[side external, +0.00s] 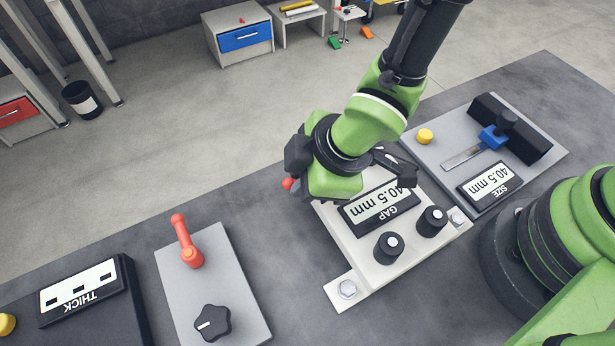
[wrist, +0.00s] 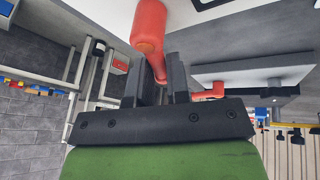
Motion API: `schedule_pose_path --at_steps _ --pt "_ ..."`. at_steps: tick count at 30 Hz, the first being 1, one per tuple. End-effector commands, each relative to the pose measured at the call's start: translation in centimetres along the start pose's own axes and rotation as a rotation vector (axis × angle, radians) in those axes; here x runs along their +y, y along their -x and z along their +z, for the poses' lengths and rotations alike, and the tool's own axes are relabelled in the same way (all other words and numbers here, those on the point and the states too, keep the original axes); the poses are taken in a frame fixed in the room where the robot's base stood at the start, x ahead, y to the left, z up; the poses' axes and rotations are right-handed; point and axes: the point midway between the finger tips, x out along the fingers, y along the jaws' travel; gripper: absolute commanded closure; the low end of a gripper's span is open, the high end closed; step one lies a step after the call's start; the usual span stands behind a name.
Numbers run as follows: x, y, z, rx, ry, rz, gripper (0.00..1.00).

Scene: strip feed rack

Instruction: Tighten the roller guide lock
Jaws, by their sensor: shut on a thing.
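My gripper (wrist: 160,82) is shut on a red lever (wrist: 149,28), whose arm runs between the two dark fingers in the wrist view. In the side external view my gripper is at the far edge of the white GAP plate (side external: 342,288). Only the red end of the held lever (side external: 288,184) shows there, beside the gripper; its pivot and the fingertips are hidden behind my wrist. The GAP display (side external: 380,207) reads 40.5 mm, partly covered by my arm. I cannot tell how tight the lever is.
A second red lever (side external: 186,243) and a black star knob (side external: 212,323) stand on a grey plate to the left. Two black knobs (side external: 388,247) (side external: 432,221) sit before the display. The SIZE gauge (side external: 489,183) is right, the THICK display (side external: 80,290) far left.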

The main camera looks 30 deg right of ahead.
Motion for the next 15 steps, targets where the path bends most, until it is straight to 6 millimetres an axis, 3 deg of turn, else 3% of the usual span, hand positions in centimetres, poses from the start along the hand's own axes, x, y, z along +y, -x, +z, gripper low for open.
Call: schedule_pose_path --at_steps 15 --pt "1.7 -0.2 0.3 -0.093 -0.439 0.182 1.0"
